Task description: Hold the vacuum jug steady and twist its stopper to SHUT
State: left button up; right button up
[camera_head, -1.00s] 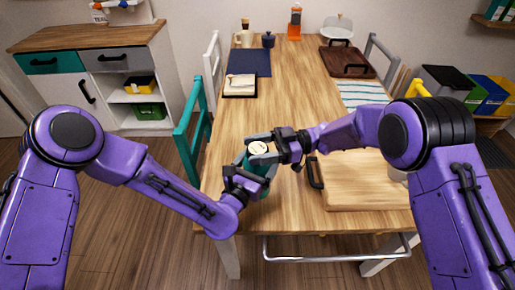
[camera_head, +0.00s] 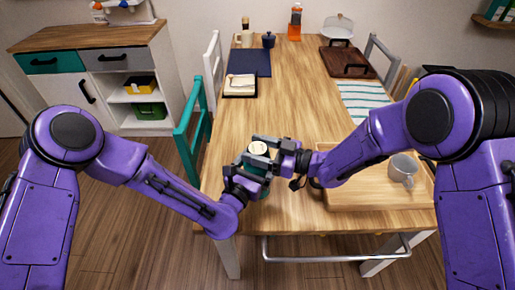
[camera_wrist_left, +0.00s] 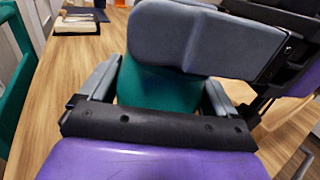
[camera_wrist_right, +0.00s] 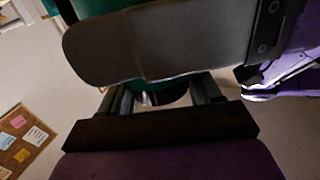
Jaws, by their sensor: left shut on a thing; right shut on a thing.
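The vacuum jug (camera_wrist_left: 158,88) is teal green and stands upright at the near left of the table. My left gripper (camera_head: 250,178) is shut on its body from the left. The stopper (camera_head: 258,148) has a pale round top with a small dark mark, too small to read. My right gripper (camera_head: 264,150) is shut on the stopper, one finger on the far side and one on the near side. In the left wrist view a grey finger covers the jug's upper part. In the right wrist view a grey finger hides most of the stopper.
A wooden tray (camera_head: 350,205) with a grey mug (camera_head: 402,170) lies right of the jug under my right arm. A notebook (camera_head: 240,85) and a blue mat (camera_head: 250,62) lie farther back. A teal chair (camera_head: 193,135) stands at the left edge.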

pick_arm(q)
jog(key=shift+d, duration=0.1)
pick_arm(e)
jog(key=shift+r+m+t+h, duration=0.1)
jog(key=shift+m+t+h, duration=0.3)
jog(key=shift+m+t, duration=0.3)
jog(key=shift+t, duration=0.4)
jog(key=o, duration=1)
jog(key=shift+c, duration=0.2)
jog(key=v, duration=1.2)
